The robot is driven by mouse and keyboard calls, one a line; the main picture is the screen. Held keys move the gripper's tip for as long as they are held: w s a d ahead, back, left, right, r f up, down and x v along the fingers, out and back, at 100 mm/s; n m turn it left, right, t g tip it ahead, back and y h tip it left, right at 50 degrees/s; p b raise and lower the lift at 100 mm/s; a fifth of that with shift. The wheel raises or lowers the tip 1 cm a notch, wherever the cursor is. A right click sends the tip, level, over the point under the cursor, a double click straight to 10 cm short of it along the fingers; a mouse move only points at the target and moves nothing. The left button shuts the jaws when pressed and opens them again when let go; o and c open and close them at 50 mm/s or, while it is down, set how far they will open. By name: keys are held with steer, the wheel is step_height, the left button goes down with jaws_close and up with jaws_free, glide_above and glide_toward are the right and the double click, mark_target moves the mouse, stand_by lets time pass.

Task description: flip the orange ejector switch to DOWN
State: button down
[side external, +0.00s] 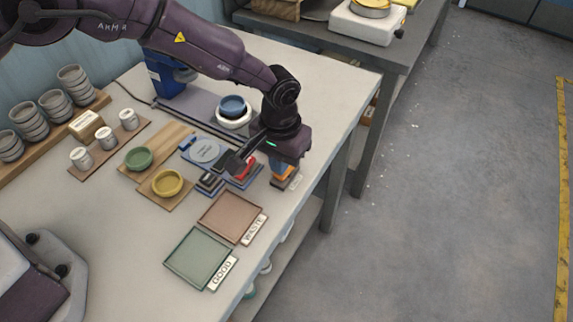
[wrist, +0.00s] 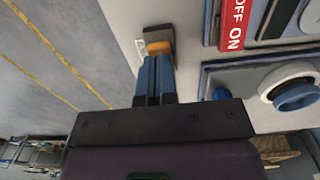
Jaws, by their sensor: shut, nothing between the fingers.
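The orange ejector switch (wrist: 159,48) sits on a small dark base with a white label beside it, near the bench's right edge. In the side view the orange switch (side external: 284,173) shows partly below my gripper (side external: 281,166). In the wrist view the blue fingers of my gripper (wrist: 155,62) are closed together with nothing between them. Their tips are right at the orange switch and cover part of it. I cannot tell whether they touch it. The switch's position, up or down, cannot be read clearly.
A red OFF/ON label (wrist: 237,22) lies on a panel close by. A blue bowl on a white ring (wrist: 295,95) stands beside it. Brown (side external: 230,217) and green (side external: 198,257) trays lie toward the front. Open floor lies past the bench edge.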

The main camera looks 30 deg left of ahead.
steer(key=shift+f, duration=0.8)
stand_by(0.4)
steer(key=shift+r, duration=3.5)
steer(key=s+a+r+t, duration=0.5)
steer(key=s+a+r, duration=1.9)
steer(key=s+r, duration=0.1)
steer(key=shift+a+r+t, duration=0.25)
steer(key=shift+t, duration=0.05)
steer(key=shift+w, duration=0.1)
